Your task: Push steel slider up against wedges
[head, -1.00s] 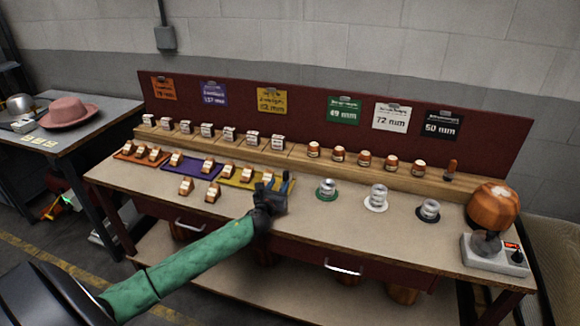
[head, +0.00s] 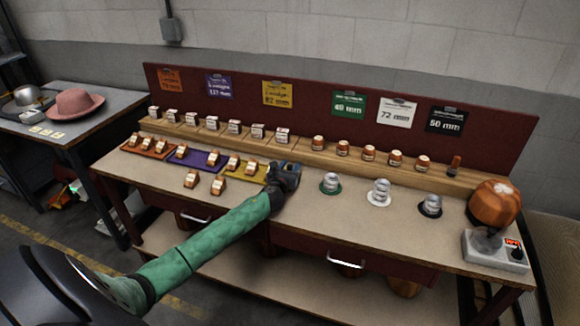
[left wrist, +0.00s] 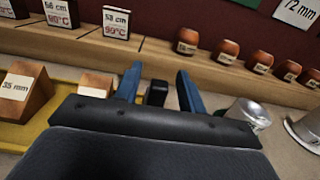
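I cannot pick out a steel slider for certain. Brown wooden wedges with white labels stand on an orange mat (head: 152,155), a purple mat (head: 198,158) and a yellow mat (head: 238,176). Two more wedges, a left one (head: 191,180) and a right one (head: 219,185), stand in front. My left gripper (head: 286,172) is over the bench at the yellow mat's right end. In the left wrist view its blue fingers (left wrist: 159,88) are apart, with a dark block between them that I cannot identify. A wedge (left wrist: 97,83) shows left of the fingers. My right gripper is out of view.
Metal cylinders stand on a green disc (head: 330,191), a white disc (head: 379,201) and a black disc (head: 430,213) to the right. A wooden ledge (head: 300,160) with labelled blocks and knobs runs along the back. A wooden head form (head: 494,203) and grey device (head: 495,250) stand far right.

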